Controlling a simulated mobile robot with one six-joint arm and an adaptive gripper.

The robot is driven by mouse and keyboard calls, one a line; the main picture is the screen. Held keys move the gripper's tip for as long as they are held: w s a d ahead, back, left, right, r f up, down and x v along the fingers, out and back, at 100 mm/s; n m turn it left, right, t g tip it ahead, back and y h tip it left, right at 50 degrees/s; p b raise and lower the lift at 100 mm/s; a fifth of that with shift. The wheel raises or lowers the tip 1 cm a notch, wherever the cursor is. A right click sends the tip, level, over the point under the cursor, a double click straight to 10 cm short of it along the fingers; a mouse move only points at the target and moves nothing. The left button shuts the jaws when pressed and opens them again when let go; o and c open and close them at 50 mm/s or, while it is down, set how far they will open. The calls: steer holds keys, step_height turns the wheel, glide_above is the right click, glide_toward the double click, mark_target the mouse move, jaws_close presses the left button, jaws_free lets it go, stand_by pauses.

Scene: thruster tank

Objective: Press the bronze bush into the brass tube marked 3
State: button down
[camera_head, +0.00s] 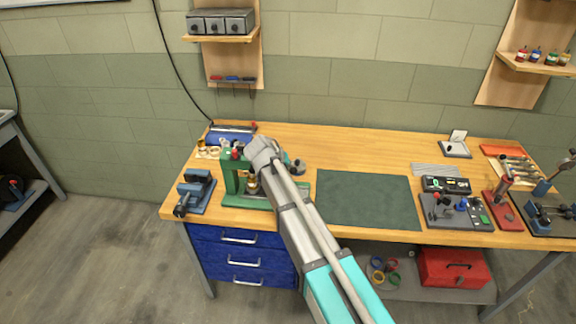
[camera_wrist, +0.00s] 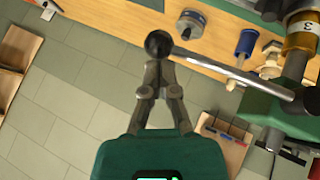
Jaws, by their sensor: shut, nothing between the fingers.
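A green arbor press (camera_head: 231,178) stands on the left part of the bench, partly behind my arm. Its steel lever (camera_wrist: 235,72) ends in a black ball knob (camera_wrist: 158,43) in the wrist view. My gripper (camera_wrist: 158,64) is shut and empty, its fingertips close to the knob; I cannot tell whether they touch it. A brass tube (camera_wrist: 303,32) with a dark mark stands at the press, at the wrist view's upper right; the mark is hard to read. In the head view a brass part (camera_head: 252,186) shows in the press. I cannot make out the bronze bush for certain.
A blue vice (camera_head: 195,192) stands left of the press, a dark green mat (camera_head: 368,198) lies right of it. Small brass pieces (camera_head: 207,152) lie behind. A grey fixture (camera_head: 455,210) and other tools fill the right end. The mat is clear.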

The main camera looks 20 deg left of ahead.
steer(key=shift+s+d, duration=0.15)
steer(key=shift+a+r+p, duration=0.25)
steer(key=shift+r+p, duration=0.3)
steer(key=shift+p, duration=0.2)
steer(key=r+p, duration=0.1)
steer(key=a+r+p, duration=0.1)
steer(key=r+p, duration=0.1)
steer(key=shift+w+a, duration=0.25)
steer(key=shift+w, duration=0.15)
steer(key=p+v, duration=0.7)
steer(key=v, duration=0.2)
steer(key=shift+s+r, duration=0.2)
steer(key=shift+s, duration=0.15)
